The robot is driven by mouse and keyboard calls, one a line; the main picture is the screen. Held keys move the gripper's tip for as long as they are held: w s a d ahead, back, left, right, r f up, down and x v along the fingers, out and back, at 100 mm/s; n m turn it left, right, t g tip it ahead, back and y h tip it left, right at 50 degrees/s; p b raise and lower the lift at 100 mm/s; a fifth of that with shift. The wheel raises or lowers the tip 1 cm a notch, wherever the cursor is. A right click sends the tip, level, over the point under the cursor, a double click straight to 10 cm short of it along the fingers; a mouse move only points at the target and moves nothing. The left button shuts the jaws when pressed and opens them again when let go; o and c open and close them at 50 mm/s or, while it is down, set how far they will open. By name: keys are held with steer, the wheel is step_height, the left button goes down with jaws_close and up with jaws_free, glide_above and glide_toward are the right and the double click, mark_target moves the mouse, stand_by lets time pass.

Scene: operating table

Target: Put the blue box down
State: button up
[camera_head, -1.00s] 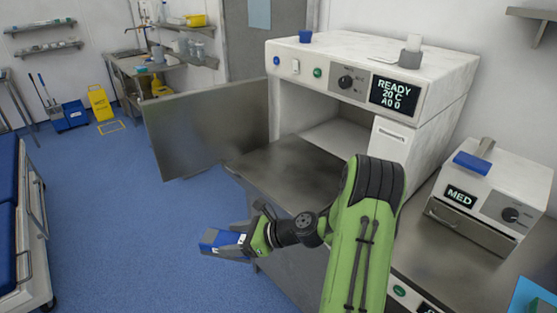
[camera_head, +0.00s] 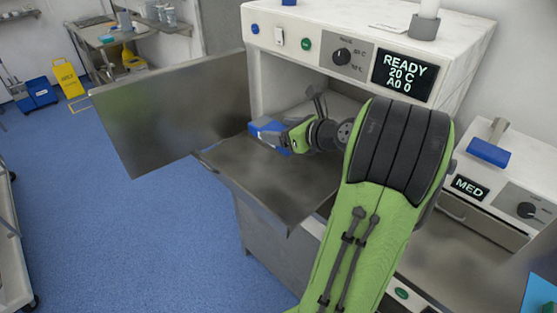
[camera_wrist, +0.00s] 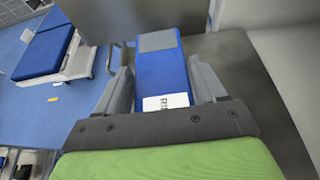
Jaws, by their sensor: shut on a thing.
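The blue box (camera_head: 268,130) is in my gripper (camera_head: 284,136), at the open front of the white machine and above its metal shelf (camera_head: 255,190). In the wrist view the blue box (camera_wrist: 163,75) lies between the two grey fingers (camera_wrist: 163,85), with a grey patch at its far end and a white label near the palm. My gripper is shut on it. I cannot tell whether the box touches the shelf.
The white machine (camera_head: 300,45) shows READY 20 C on its display, and its chamber is open. Its metal door (camera_head: 170,110) stands open to the left. A smaller machine marked MED (camera_head: 480,190) stands at the right. Blue floor (camera_head: 150,230) lies clear at the left.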

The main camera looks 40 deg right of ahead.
steer(key=b, duration=0.5)
glide_above(281, 177)
step_height(281, 177, down, 11)
steer(key=shift+d+r, duration=0.1)
steer(key=shift+d, duration=0.05)
steer(key=shift+r, duration=0.1)
steer(key=o, duration=1.3)
